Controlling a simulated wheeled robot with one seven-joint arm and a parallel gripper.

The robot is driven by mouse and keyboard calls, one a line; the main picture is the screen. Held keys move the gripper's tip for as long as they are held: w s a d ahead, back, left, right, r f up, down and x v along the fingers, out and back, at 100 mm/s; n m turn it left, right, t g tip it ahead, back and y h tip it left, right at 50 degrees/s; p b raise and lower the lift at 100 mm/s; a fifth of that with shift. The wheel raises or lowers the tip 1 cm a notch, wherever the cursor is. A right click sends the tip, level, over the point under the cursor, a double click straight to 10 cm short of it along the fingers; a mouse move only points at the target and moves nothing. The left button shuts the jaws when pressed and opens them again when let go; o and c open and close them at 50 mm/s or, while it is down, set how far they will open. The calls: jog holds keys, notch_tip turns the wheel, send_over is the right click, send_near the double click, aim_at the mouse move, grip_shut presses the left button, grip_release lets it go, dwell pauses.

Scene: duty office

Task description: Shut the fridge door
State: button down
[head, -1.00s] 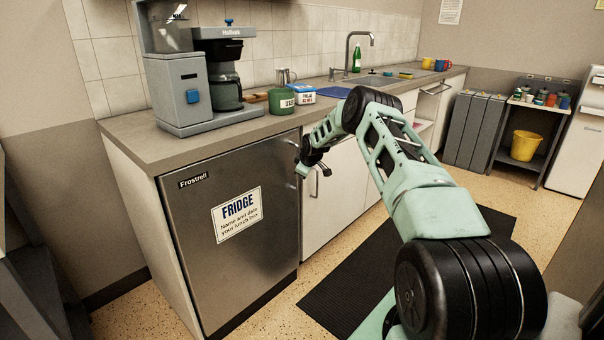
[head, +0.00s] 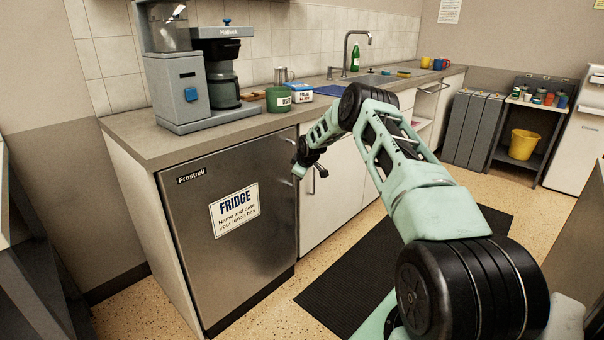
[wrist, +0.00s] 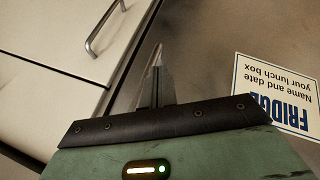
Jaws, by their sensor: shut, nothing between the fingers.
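The fridge door (head: 240,235) is a steel panel with a white FRIDGE label (head: 234,209). In the head view it sits flush in the counter front, with no gap showing at its edges. My gripper (head: 298,172) is at the door's upper right edge, beside the neighbouring white cabinet. In the wrist view my gripper (wrist: 157,75) has its fingers together and empty, close to the steel door (wrist: 215,50). I cannot tell whether the fingertips touch the door. The label also shows upside down in the wrist view (wrist: 275,92).
The counter (head: 160,144) above the fridge holds a coffee machine (head: 190,85), a green tin (head: 279,99) and a blue-white box (head: 299,93). A white cabinet (head: 330,200) with a handle adjoins the fridge. A black mat (head: 345,285) lies on the floor.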

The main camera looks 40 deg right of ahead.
jog(key=s+r, duration=0.7)
jog(key=r, duration=0.1)
jog(key=shift+d, duration=0.45)
jog(key=shift+w, duration=0.1)
